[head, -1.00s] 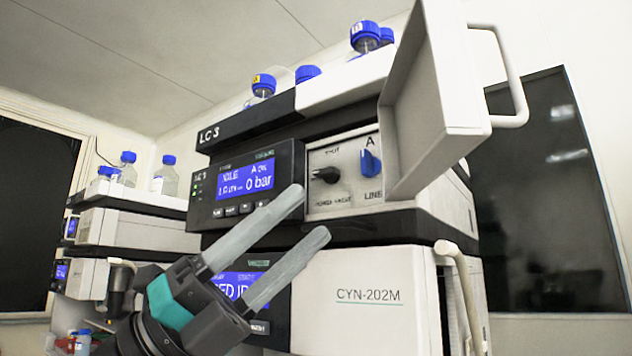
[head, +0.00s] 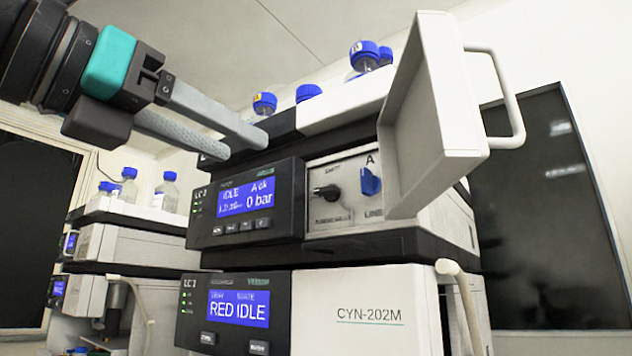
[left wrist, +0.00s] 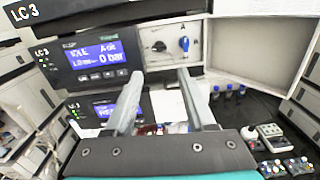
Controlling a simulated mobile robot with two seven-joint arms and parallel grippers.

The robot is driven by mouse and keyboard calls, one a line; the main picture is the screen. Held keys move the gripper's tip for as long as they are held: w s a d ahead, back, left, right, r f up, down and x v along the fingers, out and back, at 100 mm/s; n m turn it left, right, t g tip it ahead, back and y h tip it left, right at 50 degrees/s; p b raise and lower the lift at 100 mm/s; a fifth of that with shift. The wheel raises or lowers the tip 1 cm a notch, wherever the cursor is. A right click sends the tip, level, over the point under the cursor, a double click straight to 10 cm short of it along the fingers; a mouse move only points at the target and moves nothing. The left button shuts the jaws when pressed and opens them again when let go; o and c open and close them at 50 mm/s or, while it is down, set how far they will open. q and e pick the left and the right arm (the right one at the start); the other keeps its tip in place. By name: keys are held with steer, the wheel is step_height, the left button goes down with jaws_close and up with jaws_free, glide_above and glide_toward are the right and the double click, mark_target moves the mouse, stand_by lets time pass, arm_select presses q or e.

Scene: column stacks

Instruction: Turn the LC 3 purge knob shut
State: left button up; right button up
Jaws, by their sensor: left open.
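The LC 3 purge knob is the black knob (head: 326,193) on the pale valve panel (head: 345,212), inside the compartment with the open door; it also shows in the left wrist view (left wrist: 158,46). Its narrow end points roughly left in the head view. "SHUT" appears to be printed above it. A blue knob (head: 371,183) stands to its right, above the word "LINE". My left gripper (head: 242,146) is open and empty, up and left of the knob in the head view, touching neither knob. In the left wrist view its fingers (left wrist: 160,72) point toward the panel. My right gripper is not in view.
The white door (head: 432,110) with its handle stands open at the right of the panel. The LC 3 display (head: 246,197) reads 0 bar. Blue-capped bottles (head: 265,103) stand on top. A lower unit (head: 238,308) shows "RED IDLE". A second stack (head: 128,222) stands left.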

mark_target(328, 191)
arm_select(q)
steer(key=p+x, duration=0.2)
steer(key=x, duration=1.3)
steer(key=shift+w, duration=0.1)
jaws_close()
